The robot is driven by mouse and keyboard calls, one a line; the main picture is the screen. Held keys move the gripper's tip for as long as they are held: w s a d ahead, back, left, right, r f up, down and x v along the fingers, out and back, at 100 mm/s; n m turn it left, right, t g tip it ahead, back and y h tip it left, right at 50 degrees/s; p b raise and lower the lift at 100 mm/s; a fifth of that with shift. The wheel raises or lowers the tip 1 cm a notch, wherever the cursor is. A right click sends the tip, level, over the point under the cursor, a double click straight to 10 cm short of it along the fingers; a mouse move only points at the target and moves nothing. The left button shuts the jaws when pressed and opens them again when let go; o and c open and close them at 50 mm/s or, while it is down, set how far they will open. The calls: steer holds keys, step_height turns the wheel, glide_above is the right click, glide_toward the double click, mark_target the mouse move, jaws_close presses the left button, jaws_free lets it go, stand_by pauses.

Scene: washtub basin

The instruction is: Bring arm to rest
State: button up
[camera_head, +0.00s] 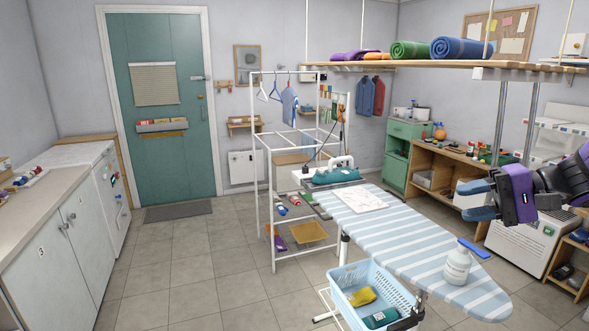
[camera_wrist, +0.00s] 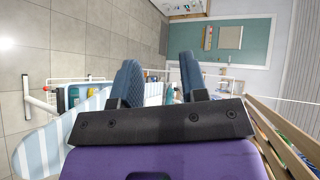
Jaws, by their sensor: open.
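My gripper (camera_head: 479,199) is at the right side of the head view, held in the air above and to the right of the striped ironing board (camera_head: 405,240). Its two blue fingers point left and are apart, with nothing between them. In the wrist view my gripper (camera_wrist: 158,82) shows the same two fingers spread, with the room and the green door (camera_wrist: 238,42) beyond. My purple and black wrist is bent at the right edge of the head view.
A shelf (camera_head: 450,64) with rolled towels hangs above. Wooden shelving (camera_head: 440,165) is behind. The left floor is clear.

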steer(key=s+a+r+n+h, duration=0.1)
steer(key=s+r+n+h, duration=0.1)
steer(key=s+h, duration=0.4)
steer(key=s+a+r+n+h, duration=0.2)
steer(key=s+h, duration=0.5)
steer(key=s, duration=0.4)
steer(key=shift+s+r+n+t, duration=0.25)
steer(key=shift+r+n+t, duration=0.1)
steer(key=shift+n, duration=0.25)
